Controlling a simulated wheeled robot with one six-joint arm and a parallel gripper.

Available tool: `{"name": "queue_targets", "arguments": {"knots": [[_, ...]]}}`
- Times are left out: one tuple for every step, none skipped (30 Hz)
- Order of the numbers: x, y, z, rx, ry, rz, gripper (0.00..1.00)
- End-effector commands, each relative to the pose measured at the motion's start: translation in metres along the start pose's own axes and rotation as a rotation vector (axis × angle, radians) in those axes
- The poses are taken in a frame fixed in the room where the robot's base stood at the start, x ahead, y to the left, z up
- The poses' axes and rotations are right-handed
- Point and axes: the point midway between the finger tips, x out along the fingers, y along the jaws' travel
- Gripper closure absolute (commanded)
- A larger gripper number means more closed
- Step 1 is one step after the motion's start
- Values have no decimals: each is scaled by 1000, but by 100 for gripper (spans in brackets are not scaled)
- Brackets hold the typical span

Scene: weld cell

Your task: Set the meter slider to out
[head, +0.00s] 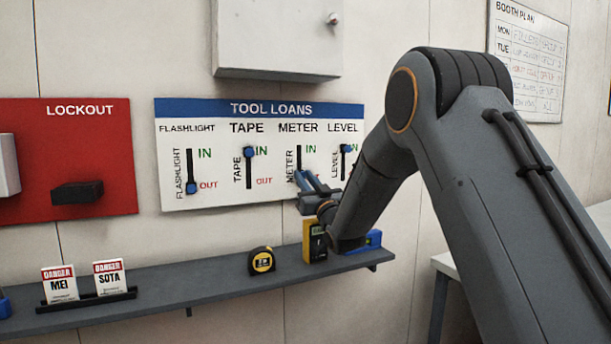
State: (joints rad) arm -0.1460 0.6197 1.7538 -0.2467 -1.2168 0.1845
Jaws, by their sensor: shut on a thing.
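The white TOOL LOANS board (220,196) hangs on the wall with several vertical sliders. In the METER column, the upper slot (299,155) is bare beside the green IN. My gripper (303,181) is at the lower part of this slot, shut on the meter slider's knob, which it hides. The meter column's OUT label is also hidden. The flashlight knob (191,188) is at the bottom by OUT. The tape knob (249,152) and level knob (345,148) are at the top by IN.
A grey shelf (200,287) below holds a tape measure (262,260), a yellow meter (308,243), a blue level (375,239) partly behind my arm, and two danger tags (108,278). A red LOCKOUT board (100,140) is left; a cabinet (275,40) hangs above.

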Motion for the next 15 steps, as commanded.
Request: {"name": "queue_targets", "arguments": {"knots": [[-4,1,11,0,-2,1,100],[-5,1,14,0,-1,1,100],[-6,1,16,0,0,1,100],[-7,1,17,0,0,1,100],[-7,1,18,0,0,1,100],[-8,1,19,0,0,1,100],[-8,1,19,0,-1,1,100],[-8,1,19,0,-1,1,100],[-8,1,19,0,-2,1,100],[-8,1,19,0,-3,2,100],[-8,1,19,0,-3,2,100],[-8,1,19,0,-4,2,100],[-8,1,20,1,-5,2,100],[-9,1,20,1,-5,2,100],[-9,1,20,1,-6,2,76]]}}
